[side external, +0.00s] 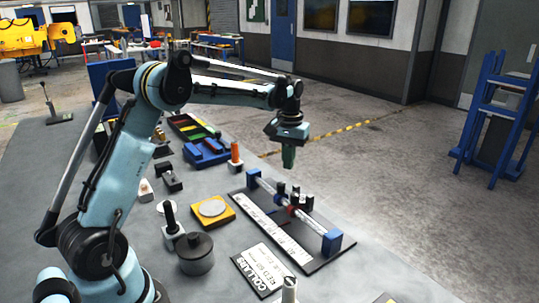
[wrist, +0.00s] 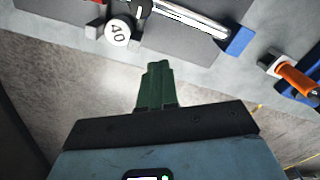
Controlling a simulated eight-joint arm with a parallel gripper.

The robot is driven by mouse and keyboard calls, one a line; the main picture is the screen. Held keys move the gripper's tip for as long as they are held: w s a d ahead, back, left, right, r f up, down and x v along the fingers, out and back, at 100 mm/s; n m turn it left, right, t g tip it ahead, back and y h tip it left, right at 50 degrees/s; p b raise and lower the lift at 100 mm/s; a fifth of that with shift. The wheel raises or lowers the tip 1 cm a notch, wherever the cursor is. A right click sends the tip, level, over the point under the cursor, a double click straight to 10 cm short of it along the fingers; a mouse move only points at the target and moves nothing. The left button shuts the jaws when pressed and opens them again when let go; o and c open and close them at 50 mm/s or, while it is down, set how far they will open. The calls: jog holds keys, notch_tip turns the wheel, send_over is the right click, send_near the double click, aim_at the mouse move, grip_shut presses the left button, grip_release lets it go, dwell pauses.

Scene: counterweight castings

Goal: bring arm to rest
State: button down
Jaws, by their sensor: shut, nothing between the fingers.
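My gripper (side external: 288,157) hangs in the air above the far side of the grey work surface (side external: 215,264), with green fingers pointing down. In the wrist view its green fingers (wrist: 156,80) are together, with nothing between them. The fingers are apart from everything on the work surface. My arm is bent at the elbow and reaches out to the right in the side view.
Below my gripper is a dark board with a rail between blue end blocks (side external: 332,242). Nearby stand an orange-handled tool (side external: 236,156), a yellow block with a round disc (side external: 212,208), and a dark cylinder (side external: 195,255). Open floor lies beyond; a blue rack (side external: 495,120) stands right.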

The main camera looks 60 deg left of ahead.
jog(key=shift+r, duration=0.1)
jog(key=s+d+r+m+t, duration=0.3)
jog(key=s+d+r, duration=0.4)
jog(key=s+d, duration=0.2)
jog(key=s+d+f+m+t, duration=0.3)
jog(key=s+d+t, duration=0.1)
jog(key=s, duration=0.6)
jog(key=shift+d+f, duration=0.3)
jog(key=shift+d, duration=0.45)
dwell(0.4)
